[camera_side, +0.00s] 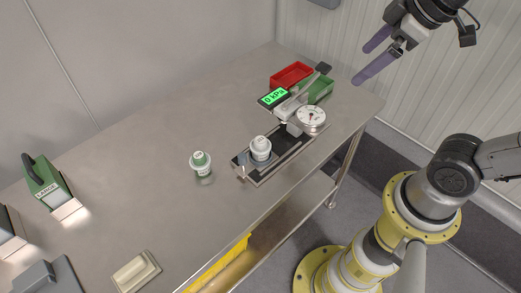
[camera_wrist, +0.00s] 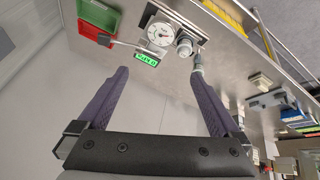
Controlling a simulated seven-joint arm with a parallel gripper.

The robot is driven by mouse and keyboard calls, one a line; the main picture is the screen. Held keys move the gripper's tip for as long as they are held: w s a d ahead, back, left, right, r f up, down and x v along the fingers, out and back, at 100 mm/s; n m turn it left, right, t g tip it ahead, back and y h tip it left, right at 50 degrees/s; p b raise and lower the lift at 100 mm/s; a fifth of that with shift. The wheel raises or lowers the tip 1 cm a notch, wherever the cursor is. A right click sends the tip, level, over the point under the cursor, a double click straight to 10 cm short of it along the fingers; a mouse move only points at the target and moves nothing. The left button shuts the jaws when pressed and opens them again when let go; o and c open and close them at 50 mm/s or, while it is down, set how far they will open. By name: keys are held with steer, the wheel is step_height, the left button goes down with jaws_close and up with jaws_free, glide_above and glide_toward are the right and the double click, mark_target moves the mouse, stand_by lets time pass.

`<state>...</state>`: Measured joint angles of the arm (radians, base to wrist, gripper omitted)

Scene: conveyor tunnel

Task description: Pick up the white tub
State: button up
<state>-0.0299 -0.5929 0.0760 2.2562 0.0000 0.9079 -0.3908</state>
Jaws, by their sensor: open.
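A white tub (camera_side: 260,148) stands upright on the dark base of a press-like device with a dial; in the wrist view a white tub (camera_wrist: 184,46) shows beside the dial. My gripper (camera_side: 363,64) is high above the bench's far right end, open and empty. Its purple fingers are spread wide in the wrist view (camera_wrist: 160,72).
The device has a round dial (camera_side: 311,118), a green "0 kPa" display (camera_side: 274,97) and a lever. A red bin (camera_side: 291,75) and a green bin (camera_side: 318,91) stand behind it.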

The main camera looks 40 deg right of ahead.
steer(key=w+a+f+n+g, duration=0.2)
steer(key=w+a+n, duration=0.15)
steer(key=w, duration=0.55)
steer(key=n+g, duration=0.4)
glide_above(260, 140)
step_height(260, 140, down, 15)
steer(key=f, duration=0.8)
steer(key=shift+d, duration=0.25)
steer(key=shift+a+f, duration=0.2)
steer(key=shift+f, duration=2.55)
steer(key=c, duration=1.4)
steer(key=shift+o, duration=0.2)
steer(key=shift+r, duration=0.2)
